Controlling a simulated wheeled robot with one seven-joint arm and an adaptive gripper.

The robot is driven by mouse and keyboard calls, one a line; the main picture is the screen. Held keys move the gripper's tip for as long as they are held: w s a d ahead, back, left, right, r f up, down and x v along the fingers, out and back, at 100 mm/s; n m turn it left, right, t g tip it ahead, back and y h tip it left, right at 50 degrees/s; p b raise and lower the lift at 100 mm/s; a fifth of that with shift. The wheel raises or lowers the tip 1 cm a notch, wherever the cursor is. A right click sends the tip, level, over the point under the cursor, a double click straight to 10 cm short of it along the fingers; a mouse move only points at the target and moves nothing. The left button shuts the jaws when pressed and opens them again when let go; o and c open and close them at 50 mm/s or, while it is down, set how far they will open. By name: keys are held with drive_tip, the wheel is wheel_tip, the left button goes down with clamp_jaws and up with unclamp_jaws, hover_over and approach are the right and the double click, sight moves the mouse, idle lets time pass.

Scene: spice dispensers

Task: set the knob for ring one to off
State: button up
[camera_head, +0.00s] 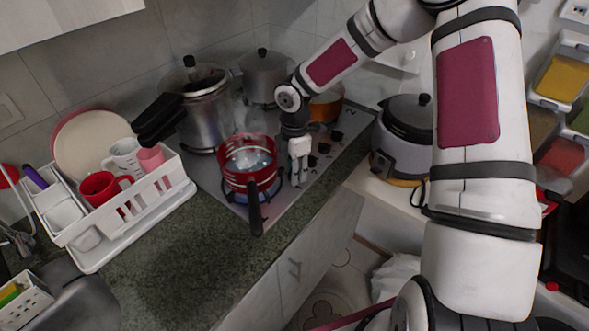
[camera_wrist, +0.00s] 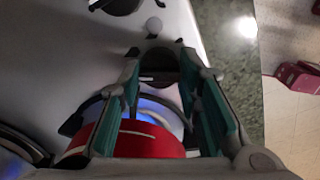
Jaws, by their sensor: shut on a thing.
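My gripper (camera_head: 299,180) reaches down to the stove top (camera_head: 225,187), just right of the red pot (camera_head: 245,178). In the wrist view my gripper (camera_wrist: 160,62) has its fingers on both sides of a dark round knob (camera_wrist: 160,68) and is shut on it. In the head view my fingers hide this knob. A blue flame (camera_wrist: 155,112) burns under the red pot (camera_wrist: 125,140), so that ring is lit. The knob's markings and exact angle cannot be read.
More dark knobs (camera_head: 324,147) line the stove's right edge. A pressure cooker (camera_head: 203,105), a steel pot (camera_head: 264,75) and an orange pot (camera_head: 326,105) stand behind. The red pot's black handle (camera_head: 254,212) points forward. A rice cooker (camera_head: 402,130) stands right; a dish rack (camera_head: 130,215) left.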

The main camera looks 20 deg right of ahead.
drive_tip(key=shift+n, duration=1.7)
drive_tip(key=o, duration=1.2)
drive_tip(key=shift+c, duration=0.2)
wheel_tip(320, 180, up, 12)
drive_tip(key=shift+c, duration=0.2)
